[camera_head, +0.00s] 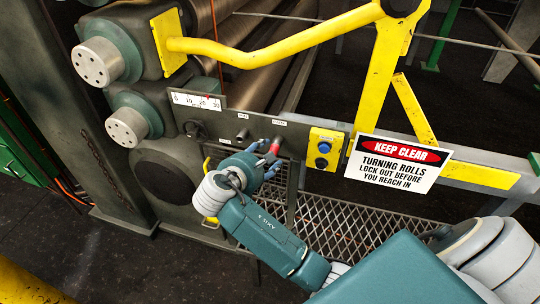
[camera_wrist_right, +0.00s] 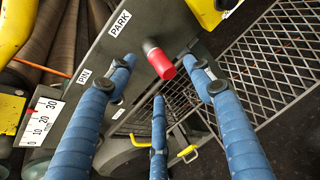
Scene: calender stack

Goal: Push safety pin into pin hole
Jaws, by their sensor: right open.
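The safety pin (camera_wrist_right: 160,62) has a red grip and a grey shaft. It sticks out of the grey panel below the PARK label (camera_wrist_right: 120,23), and its red end also shows in the head view (camera_head: 275,147). My right gripper (camera_head: 268,157) is at the panel with its blue fingers open. In the right wrist view the fingers (camera_wrist_right: 158,78) are spread around the pin, with visible gaps to it. The PIN label (camera_wrist_right: 84,76) is left of PARK. A dark round fitting (camera_head: 243,133) sits below that label in the head view; I cannot tell whether it is the hole. My left gripper is not in view.
A scale plate (camera_head: 196,100) is at the panel's left. A yellow button box (camera_head: 323,147) and a KEEP CLEAR sign (camera_head: 398,163) are to the right. Mesh guarding (camera_head: 345,222) lies below. A yellow rail (camera_head: 270,52) crosses above, before the rolls.

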